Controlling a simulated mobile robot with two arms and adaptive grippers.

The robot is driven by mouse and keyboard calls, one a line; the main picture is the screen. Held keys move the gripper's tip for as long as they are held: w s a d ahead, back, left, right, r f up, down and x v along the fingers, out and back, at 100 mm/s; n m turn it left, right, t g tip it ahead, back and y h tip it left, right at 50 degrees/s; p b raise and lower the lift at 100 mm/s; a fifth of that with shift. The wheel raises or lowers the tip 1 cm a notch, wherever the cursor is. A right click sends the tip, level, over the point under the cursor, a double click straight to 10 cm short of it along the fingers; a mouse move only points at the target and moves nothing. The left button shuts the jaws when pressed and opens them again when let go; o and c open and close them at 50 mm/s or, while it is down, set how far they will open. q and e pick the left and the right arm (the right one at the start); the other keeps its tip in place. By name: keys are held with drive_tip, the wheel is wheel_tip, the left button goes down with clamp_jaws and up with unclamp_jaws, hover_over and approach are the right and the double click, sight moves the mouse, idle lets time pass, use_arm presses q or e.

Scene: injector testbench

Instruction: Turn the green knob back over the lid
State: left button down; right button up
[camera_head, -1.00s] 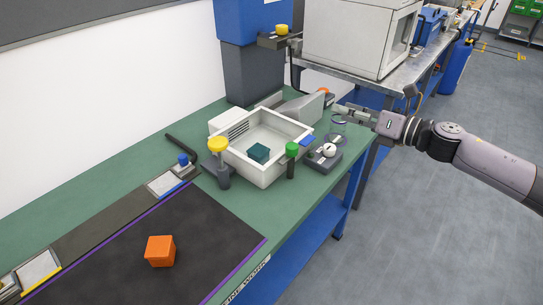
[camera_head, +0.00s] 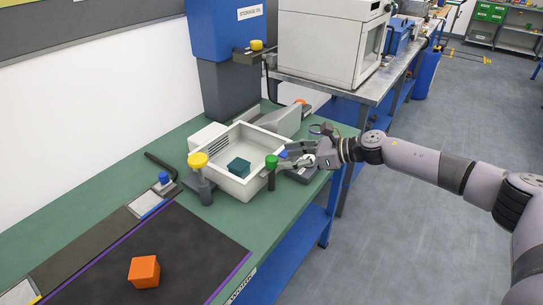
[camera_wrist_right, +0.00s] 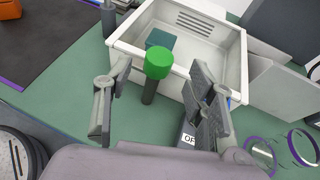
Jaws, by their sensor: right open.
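The green knob (camera_head: 271,161) tops a dark upright post at the front right corner of an open white box (camera_head: 226,174). In the right wrist view the knob (camera_wrist_right: 159,63) stands near the box's front wall (camera_wrist_right: 140,55). A dark teal block (camera_head: 238,167) lies inside the box; no lid shows over it. My right gripper (camera_head: 282,160) is open just right of the knob. In the wrist view its two fingers (camera_wrist_right: 158,92) lie left and right of the post, apart from it. My left gripper is not in view.
A yellow-topped post (camera_head: 198,160) stands at the box's left. A small grey device (camera_head: 301,174) lies below my right gripper. An orange cube (camera_head: 144,271) sits on the black mat (camera_head: 185,240). The green bench top left of the box is mostly clear.

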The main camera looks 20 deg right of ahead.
sight(275, 159)
drive_tip(key=x, duration=0.6)
drive_tip(key=shift+a, duration=0.1)
drive_tip(key=shift+c, duration=0.2)
